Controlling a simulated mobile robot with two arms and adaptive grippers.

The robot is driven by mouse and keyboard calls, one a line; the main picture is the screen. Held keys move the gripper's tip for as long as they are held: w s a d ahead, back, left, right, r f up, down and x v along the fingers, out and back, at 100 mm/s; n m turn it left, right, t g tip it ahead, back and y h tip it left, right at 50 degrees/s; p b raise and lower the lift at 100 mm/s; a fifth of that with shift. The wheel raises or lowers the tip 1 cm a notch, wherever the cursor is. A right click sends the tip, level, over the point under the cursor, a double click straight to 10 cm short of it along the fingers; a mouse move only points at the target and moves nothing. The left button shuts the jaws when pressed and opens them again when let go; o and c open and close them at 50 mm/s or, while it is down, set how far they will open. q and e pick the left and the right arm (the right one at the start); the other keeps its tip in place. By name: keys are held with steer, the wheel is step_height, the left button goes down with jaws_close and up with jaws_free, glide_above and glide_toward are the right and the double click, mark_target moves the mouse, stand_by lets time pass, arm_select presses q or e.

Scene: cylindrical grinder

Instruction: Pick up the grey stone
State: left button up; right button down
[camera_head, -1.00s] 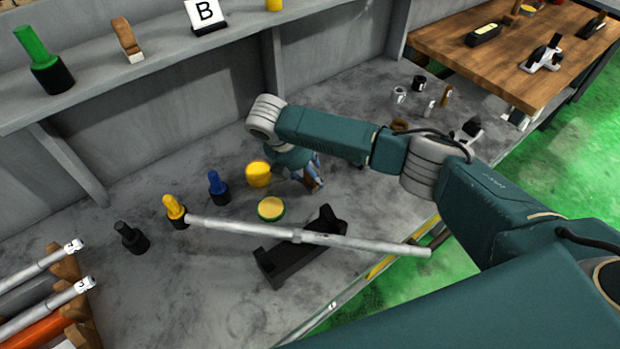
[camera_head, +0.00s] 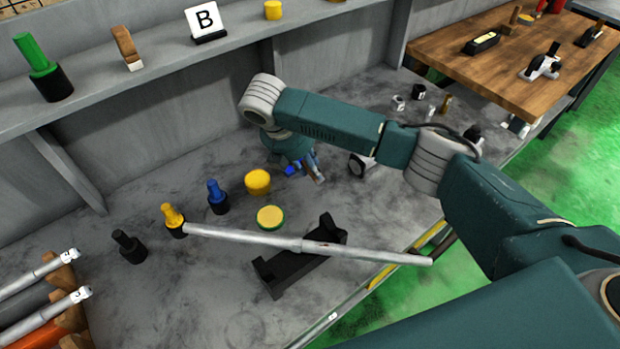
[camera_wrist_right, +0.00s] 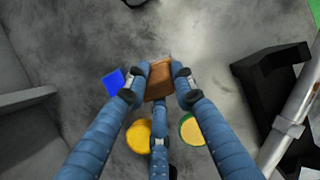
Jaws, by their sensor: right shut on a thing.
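My right gripper (camera_head: 316,178) reaches down over the grey bench in the head view. In the right wrist view its fingers (camera_wrist_right: 158,80) are shut on a brown block (camera_wrist_right: 159,78), with one finger on each side. The block's lower end is hidden, and I cannot make out a grey stone part on it. In the head view the held block is small and partly covered by the fingers. My left gripper is not in view.
A blue block (camera_head: 292,170), a yellow cup (camera_head: 257,182) and a green-yellow round piece (camera_head: 270,217) lie near the gripper. A long metal shaft (camera_head: 300,244) rests across a black cradle (camera_head: 285,272). A shelf (camera_head: 90,88) runs behind.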

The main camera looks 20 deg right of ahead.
step_height(320, 180, up, 14)
steer(key=p, duration=0.1)
stand_by(0.4)
